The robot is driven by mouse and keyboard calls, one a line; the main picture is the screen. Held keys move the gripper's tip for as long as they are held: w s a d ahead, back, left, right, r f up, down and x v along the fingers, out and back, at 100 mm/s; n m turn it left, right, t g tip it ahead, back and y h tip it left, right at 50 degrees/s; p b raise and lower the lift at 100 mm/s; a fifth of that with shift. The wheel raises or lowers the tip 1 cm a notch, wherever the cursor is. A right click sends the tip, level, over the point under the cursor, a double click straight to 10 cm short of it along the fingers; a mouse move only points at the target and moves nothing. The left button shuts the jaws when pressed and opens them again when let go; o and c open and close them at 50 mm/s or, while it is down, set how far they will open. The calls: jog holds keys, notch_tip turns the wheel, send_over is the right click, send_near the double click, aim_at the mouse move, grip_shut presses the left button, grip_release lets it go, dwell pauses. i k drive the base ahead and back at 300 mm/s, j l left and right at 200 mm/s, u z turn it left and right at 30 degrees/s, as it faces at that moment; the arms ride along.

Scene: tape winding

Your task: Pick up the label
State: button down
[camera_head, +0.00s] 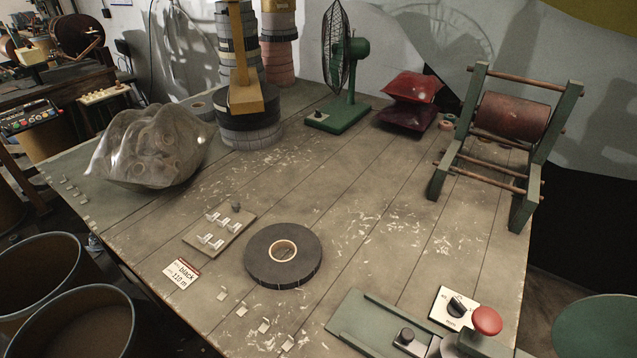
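The label (181,273) is a small white card with a dark top edge and printed text that reads "black" and "110 m". It lies flat near the left front edge of the table (330,215). A wide roll of black tape (263,269) on a pale core lies flat to its right. A small board with white clips (232,246) lies just behind the label, apart from it. Nothing covers the label. I cannot make out my gripper in this view.
Dark bins (78,325) stand on the floor below the table's left edge. A clear plastic bag (150,147), stacked tape rolls (249,131), a green fan (344,80) and a green roller frame (510,140) stand farther back. A red button (487,320) is at front right.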

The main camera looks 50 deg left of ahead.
aim_at(226, 220)
jog(key=k, duration=1.05)
jog(key=k+j+u, duration=0.1)
jog(key=u, duration=1.3)
jog(key=i+l, duration=0.25)
jog(key=i, duration=0.25)
jog(key=i+l+u, duration=0.15)
jog(key=i, duration=0.3)
jog(key=l+u, duration=0.2)
jog(key=u, duration=0.2)
jog(key=l+u, duration=0.2)
jog(key=u, duration=0.2)
jog(key=l+u, duration=0.2)
jog(key=u, duration=0.25)
